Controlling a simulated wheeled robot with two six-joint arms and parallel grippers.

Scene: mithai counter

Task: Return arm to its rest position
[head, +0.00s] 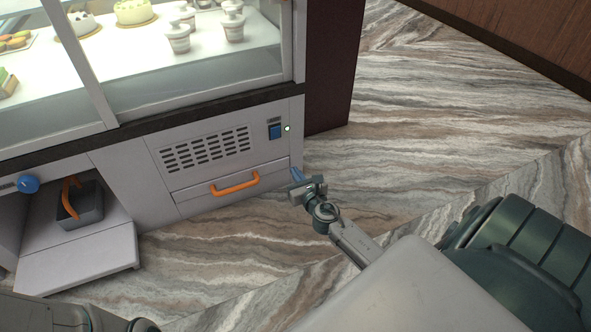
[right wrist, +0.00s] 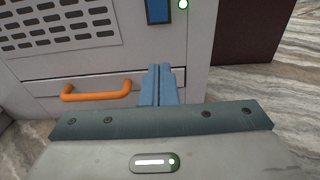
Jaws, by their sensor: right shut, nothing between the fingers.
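My right gripper (head: 296,174) reaches toward the lower right corner of the display counter's front. Its blue fingers are shut together with nothing between them, as the right wrist view shows (right wrist: 161,84). In that view the fingers point at the white panel, to the right of the orange drawer handle (right wrist: 96,92) and below the blue switch (right wrist: 157,11). I cannot tell whether the fingertips touch the panel. A grey part of my left arm shows at the bottom left of the head view, but its gripper is out of view.
The counter has a vented panel (head: 205,150), a blue switch (head: 275,131) with a green light, and a closed drawer with an orange handle (head: 235,184). A grey bin with an orange handle (head: 84,208) stands in an open bay at left. Marble floor (head: 440,90) is clear at right.

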